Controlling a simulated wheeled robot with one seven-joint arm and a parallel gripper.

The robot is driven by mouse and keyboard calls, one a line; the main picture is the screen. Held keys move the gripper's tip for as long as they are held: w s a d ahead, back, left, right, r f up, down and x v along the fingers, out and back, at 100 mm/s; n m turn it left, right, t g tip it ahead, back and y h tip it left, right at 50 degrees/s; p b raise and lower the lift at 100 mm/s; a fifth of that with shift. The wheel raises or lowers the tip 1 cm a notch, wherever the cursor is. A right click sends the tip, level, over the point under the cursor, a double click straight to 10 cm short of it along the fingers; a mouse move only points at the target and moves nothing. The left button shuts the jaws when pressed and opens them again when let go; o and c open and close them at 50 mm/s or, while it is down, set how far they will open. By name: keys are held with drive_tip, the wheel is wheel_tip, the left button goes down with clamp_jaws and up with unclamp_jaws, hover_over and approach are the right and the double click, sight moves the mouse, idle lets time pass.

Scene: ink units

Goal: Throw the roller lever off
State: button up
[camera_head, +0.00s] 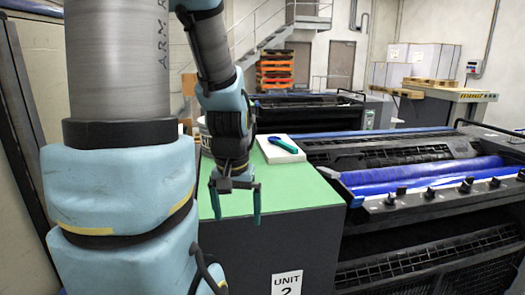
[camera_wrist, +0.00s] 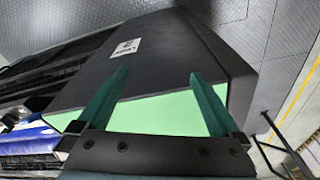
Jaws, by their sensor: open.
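No part is clearly marked as the roller lever. Several small dark knobs or levers (camera_head: 429,194) stand along the front rail of the press unit, below its blue roller (camera_head: 425,172), at the right of the head view. I cannot tell which one is the lever, or its position. My gripper (camera_head: 237,205) points down over the front of the green top of the cabinet (camera_head: 310,190), left of the rollers. It is open and empty, its teal fingers apart. In the wrist view the fingers (camera_wrist: 158,75) spread in front of the cabinet's dark front.
The cabinet front carries a "UNIT 2" label (camera_head: 287,284). A white pad (camera_head: 270,153) with a blue-green handled tool (camera_head: 283,145) lies on the green top. Another press unit (camera_head: 310,112) stands behind. Grey floor (camera_wrist: 225,14) shows beyond the cabinet in the wrist view.

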drive_tip(key=shift+s+a+f+n, duration=0.25)
drive_tip(key=shift+s+a+n, duration=0.15)
drive_tip(key=shift+s+a, duration=0.1)
drive_tip(key=shift+w, duration=0.1)
